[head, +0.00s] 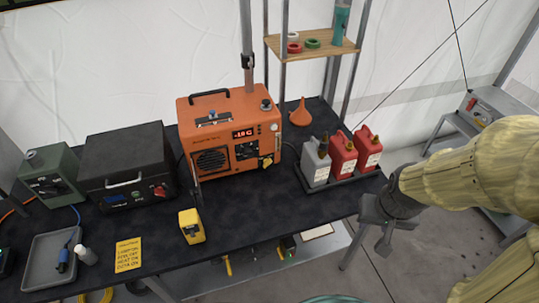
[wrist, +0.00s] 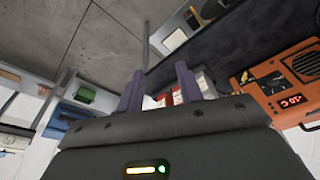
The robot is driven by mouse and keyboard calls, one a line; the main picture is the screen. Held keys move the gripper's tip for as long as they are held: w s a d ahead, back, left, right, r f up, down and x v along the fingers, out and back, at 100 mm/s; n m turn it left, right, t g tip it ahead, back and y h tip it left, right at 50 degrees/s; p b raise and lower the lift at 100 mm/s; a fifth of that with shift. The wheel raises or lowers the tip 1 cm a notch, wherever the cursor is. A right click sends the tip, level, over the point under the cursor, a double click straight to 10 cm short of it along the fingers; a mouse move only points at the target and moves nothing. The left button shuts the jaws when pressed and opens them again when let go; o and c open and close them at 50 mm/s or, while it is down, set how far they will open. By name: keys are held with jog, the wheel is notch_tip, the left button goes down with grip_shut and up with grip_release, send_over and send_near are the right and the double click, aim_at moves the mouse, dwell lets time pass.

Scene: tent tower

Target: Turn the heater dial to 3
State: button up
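The orange heater (head: 228,112) stands upright on the black-topped table, with a black handle on top and a round grille at its front left. Its red display (head: 244,134) shows a below-zero reading that I cannot read surely. A small dark-and-grey control panel (head: 246,151) sits below the display; I cannot make out a dial number. The heater also shows at the right of the wrist view (wrist: 283,92). My gripper (head: 384,240) is beyond the table's right front corner, well apart from the heater. In the wrist view its two fingers (wrist: 158,82) are spread and empty.
A grey and two red canisters (head: 343,154) stand in a tray at the table's right end, between my gripper and the heater. A yellow device (head: 191,226) stands in front of the heater. A dark case (head: 126,163) is left of it. A wooden shelf (head: 309,46) hangs behind.

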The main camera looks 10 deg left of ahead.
jog(key=shift+d, duration=0.3)
jog(key=o, duration=0.4)
jog(key=shift+o, duration=0.5)
jog(key=w+a+f+n+t+b, duration=0.4)
jog(key=w+a+f+n+b, duration=0.2)
jog(key=w+f+n, duration=0.3)
notch_tip(320, 180, down, 2)
jog(key=w+b, duration=0.1)
jog(key=w, duration=0.1)
jog(key=shift+w+a+f+n, duration=0.15)
jog(key=shift+w+n, duration=0.15)
jog(key=w+a+f+n+t+y+b, duration=0.2)
jog(key=w+a+f+n+t+b, duration=0.15)
jog(key=a+n, duration=0.45)
jog(key=w+a+f+n+t+y+b, duration=0.25)
jog(key=a+f+n+t+b, duration=0.2)
jog(key=a+n, duration=0.4)
jog(key=s+a+n+y+b, duration=0.2)
jog(key=a+n+y, duration=0.3)
jog(key=n, duration=0.6)
jog(key=shift+s+a+t, duration=0.15)
jog(key=shift+a+t, duration=0.15)
jog(key=shift+a, duration=0.45)
jog(key=shift+r, duration=0.1)
